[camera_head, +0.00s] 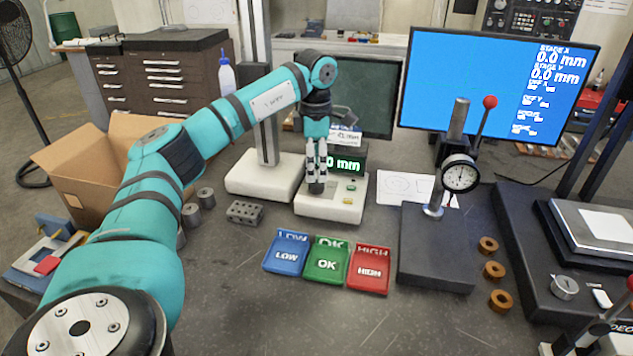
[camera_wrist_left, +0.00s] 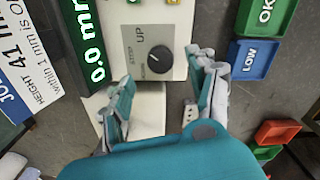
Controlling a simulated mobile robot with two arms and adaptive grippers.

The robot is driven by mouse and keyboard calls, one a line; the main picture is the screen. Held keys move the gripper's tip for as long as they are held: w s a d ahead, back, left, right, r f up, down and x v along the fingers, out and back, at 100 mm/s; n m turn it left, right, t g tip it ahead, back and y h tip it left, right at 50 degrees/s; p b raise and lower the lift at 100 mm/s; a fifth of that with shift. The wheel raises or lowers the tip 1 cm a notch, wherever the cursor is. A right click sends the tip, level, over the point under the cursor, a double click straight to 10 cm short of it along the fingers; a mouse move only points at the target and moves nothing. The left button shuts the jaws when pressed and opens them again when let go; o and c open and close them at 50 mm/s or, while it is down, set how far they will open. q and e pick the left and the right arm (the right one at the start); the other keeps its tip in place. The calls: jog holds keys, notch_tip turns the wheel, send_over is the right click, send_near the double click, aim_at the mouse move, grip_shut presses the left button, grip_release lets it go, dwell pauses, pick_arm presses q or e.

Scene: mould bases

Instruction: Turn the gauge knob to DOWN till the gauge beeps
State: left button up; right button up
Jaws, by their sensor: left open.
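The height gauge (camera_head: 333,208) stands on the table, with a white base and a tall grey column (camera_head: 265,130) beside it. Its display (camera_wrist_left: 84,40) glows green and reads 0.0 mm. The dark round gauge knob (camera_wrist_left: 160,59) is on the white panel in the left wrist view, with UP and STOP lettering beside it. I cannot read its setting for certain. My left gripper (camera_head: 317,182) points down over the panel and hides the knob in the head view. In the left wrist view the gripper (camera_wrist_left: 164,82) is open, its fingers apart on either side below the knob, holding nothing.
Blue LOW (camera_head: 286,267), green OK (camera_head: 327,279) and red HIGH (camera_head: 369,288) trays lie in front of the gauge. A dial indicator stand (camera_head: 436,270) is to the right, near brown rings (camera_head: 494,270). A holed metal block (camera_head: 245,213) and a cardboard box (camera_head: 95,165) are left.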

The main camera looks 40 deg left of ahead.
aim_at(316, 183)
pick_arm(q)
notch_tip(316, 183, down, 4)
jog(key=shift+s+f, duration=0.1)
jog(key=shift+f, duration=0.6)
jog(key=c, duration=1.1)
jog(key=shift+p, duration=0.3)
jog(key=shift+c, duration=0.2)
